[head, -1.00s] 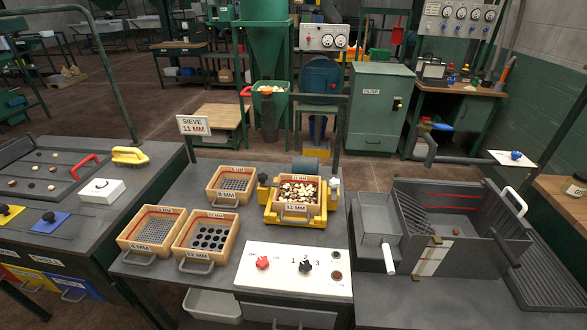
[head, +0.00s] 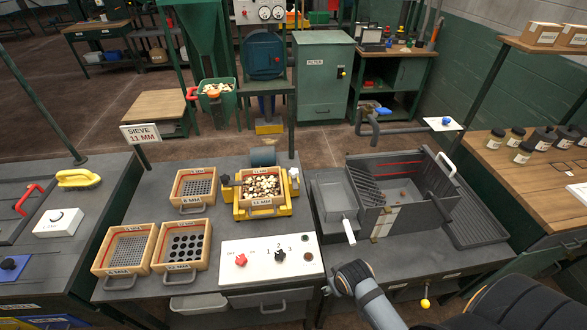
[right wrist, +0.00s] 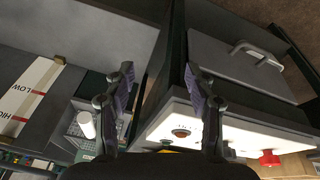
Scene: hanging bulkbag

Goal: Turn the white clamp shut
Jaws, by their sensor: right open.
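The white clamp (head: 294,177) is a small pale piece at the right side of the yellow sieve shaker (head: 262,211). It is too small to tell how far it is turned. A sieve (head: 262,202) full of brown and white pieces sits in the shaker. My right gripper (right wrist: 158,75) is open and empty in the right wrist view, near the front edge of the bench, beside the control panel (right wrist: 228,130). In the head view my right arm comes in at the bottom right, and its fingers cannot be made out. My left gripper is not in view.
Several sieves stand left of the shaker, one of them a large-holed sieve (head: 181,245). The control panel (head: 270,258) lies in front of the shaker. A grey hopper tray (head: 400,190) with a white handle stands to the right. A sign (head: 141,132) reads SIEVE 11 MM.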

